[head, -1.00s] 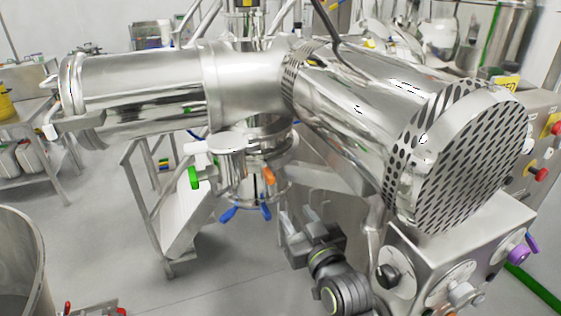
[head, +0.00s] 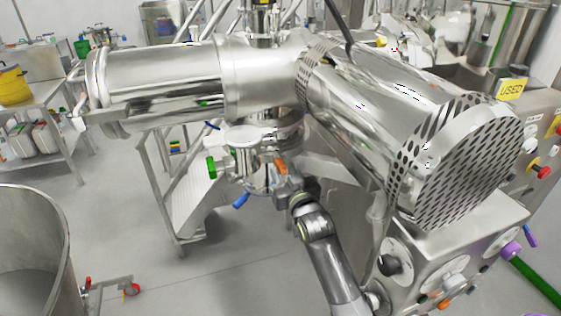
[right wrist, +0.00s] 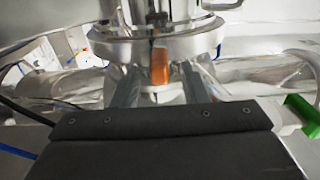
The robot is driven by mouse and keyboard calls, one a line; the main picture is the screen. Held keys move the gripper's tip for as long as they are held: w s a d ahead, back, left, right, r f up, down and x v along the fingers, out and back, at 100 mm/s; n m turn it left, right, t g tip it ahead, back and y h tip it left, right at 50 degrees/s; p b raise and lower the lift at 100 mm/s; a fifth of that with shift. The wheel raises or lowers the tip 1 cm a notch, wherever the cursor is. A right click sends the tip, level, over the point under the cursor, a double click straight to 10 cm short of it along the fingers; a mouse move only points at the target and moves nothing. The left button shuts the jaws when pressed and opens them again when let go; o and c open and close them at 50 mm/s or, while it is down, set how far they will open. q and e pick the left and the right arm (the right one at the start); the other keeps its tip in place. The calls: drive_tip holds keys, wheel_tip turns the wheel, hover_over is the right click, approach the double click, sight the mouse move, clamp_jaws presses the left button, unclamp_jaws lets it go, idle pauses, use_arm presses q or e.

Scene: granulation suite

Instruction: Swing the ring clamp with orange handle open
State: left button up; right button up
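The ring clamp (right wrist: 110,46) is a shiny metal band around the vessel's lower neck, with its orange handle (right wrist: 160,66) pointing down in the right wrist view. In the head view the orange handle (head: 281,165) shows small below the horizontal drum, just beyond my right gripper (head: 282,180). In the right wrist view my right gripper (right wrist: 160,78) is open, with one dark finger on each side of the orange handle and gaps between. My left gripper is in neither view.
A green handle (head: 211,167) and a blue handle (head: 241,201) hang near the clamp. The perforated drum end (head: 470,165) and a control box with knobs (head: 430,255) stand to the right. A steel vat (head: 30,250) stands at lower left.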

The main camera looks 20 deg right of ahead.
drive_tip(key=shift+w+p, duration=0.35)
drive_tip(key=shift+w, duration=1.4)
clamp_jaws()
